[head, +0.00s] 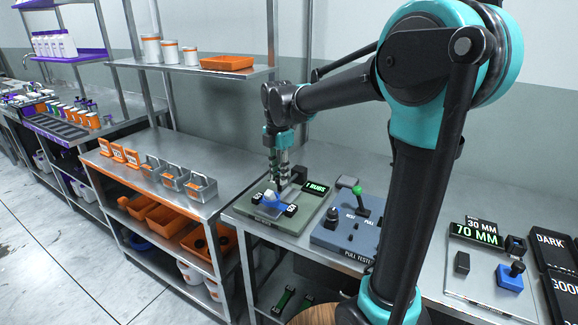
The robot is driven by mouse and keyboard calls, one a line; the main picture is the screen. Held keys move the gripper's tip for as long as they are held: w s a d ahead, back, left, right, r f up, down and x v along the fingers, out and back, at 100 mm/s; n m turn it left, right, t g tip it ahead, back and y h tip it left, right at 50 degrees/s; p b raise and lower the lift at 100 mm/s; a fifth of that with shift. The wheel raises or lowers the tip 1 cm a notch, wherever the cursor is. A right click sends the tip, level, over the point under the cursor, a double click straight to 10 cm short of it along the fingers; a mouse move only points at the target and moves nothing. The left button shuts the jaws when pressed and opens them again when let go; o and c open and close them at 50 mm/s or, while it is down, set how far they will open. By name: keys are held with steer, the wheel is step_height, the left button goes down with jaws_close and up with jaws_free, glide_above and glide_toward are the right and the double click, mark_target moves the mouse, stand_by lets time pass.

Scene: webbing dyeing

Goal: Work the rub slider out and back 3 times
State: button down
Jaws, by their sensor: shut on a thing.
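The rub tester (262,225) is a grey-green plate on the metal bench at the picture's middle. Its small black display (315,188) reads what looks like "1 RUBS". The rub slider shows as a blue piece (271,200) on the plate, between dark blocks. My gripper (275,186) points down at the slider from above and is shut on it. The fingers hide part of the slider, and its exact place along its travel is hard to tell.
A blue-grey pull tester (345,235) with a green-knobbed lever (357,190) stands close to the right. Further right are a display (476,232) reading 30 MM and 70 MM and a blue block (510,278). Metal baskets (173,176) stand on the left bench.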

steer(key=shift+s+a, duration=0.6)
steer(key=shift+s, duration=0.3)
steer(key=c, duration=1.3)
jaws_free()
step_height(320, 180, up, 12)
